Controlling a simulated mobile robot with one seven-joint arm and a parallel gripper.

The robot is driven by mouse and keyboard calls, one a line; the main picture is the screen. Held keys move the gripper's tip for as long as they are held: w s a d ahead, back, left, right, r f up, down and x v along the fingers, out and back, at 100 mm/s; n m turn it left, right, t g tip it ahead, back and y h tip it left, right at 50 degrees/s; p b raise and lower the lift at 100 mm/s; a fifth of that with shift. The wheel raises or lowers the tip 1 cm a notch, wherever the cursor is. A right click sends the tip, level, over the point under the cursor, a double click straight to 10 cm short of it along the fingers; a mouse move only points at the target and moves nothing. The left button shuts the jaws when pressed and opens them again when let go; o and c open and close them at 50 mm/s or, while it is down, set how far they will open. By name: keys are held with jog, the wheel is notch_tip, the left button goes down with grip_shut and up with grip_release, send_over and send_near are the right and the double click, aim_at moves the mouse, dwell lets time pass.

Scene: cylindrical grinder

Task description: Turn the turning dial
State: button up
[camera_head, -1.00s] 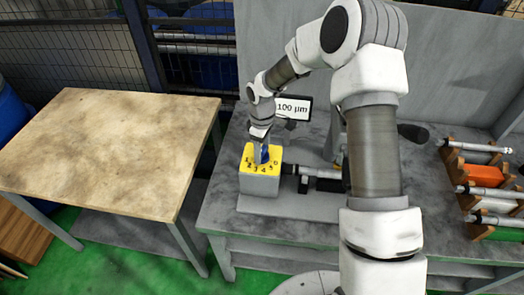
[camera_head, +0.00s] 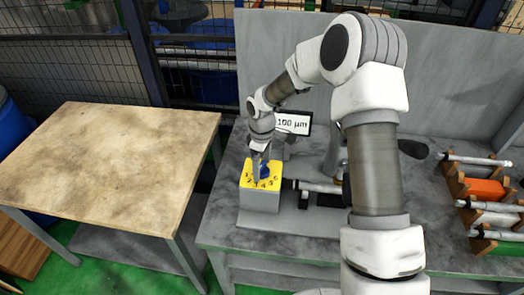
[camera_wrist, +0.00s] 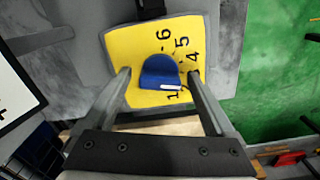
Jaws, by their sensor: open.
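The turning dial (camera_head: 264,171) is a blue knob on a yellow numbered panel (camera_head: 247,171) atop a grey box. In the wrist view, the dial (camera_wrist: 158,70) has a white mark on its lower right edge, near the numbers' lower end. My gripper (camera_head: 258,173) points down over the panel, close to the dial. In the wrist view, my gripper (camera_wrist: 158,76) is open, with one finger on each side of the dial and gaps between. Whether the fingertips reach down to the dial's height is hard to tell. Some panel numbers are hidden.
A display (camera_head: 293,123) reading 100 µm stands behind the box. A horizontal shaft assembly (camera_head: 318,187) lies right of it. Racks holding cylindrical parts (camera_head: 490,206) stand at far right. A wooden-topped table (camera_head: 105,150) at left is bare.

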aim_at(262, 165)
notch_tip(262, 165, up, 17)
jog(key=shift+b, duration=0.4)
jog(key=s+d+r+m+t+h, duration=0.1)
jog(key=s+d+r+m+t, duration=0.2)
jog(key=s+r, duration=0.35)
jog(key=s+d+r+m, duration=0.3)
jog(key=s+d+r, duration=0.15)
jog(key=s, duration=0.35)
jog(key=s+d+m+t, duration=0.1)
jog(key=s+m, duration=0.2)
jog(key=s, duration=0.3)
jog(key=s+d+m+t+y, duration=0.1)
jog(key=s+d+m, duration=0.1)
jog(key=s, duration=0.5)
jog(key=shift+s+d+r+m+t, duration=0.25)
jog(key=shift+d+m+t, duration=0.05)
jog(key=shift+m, duration=0.6)
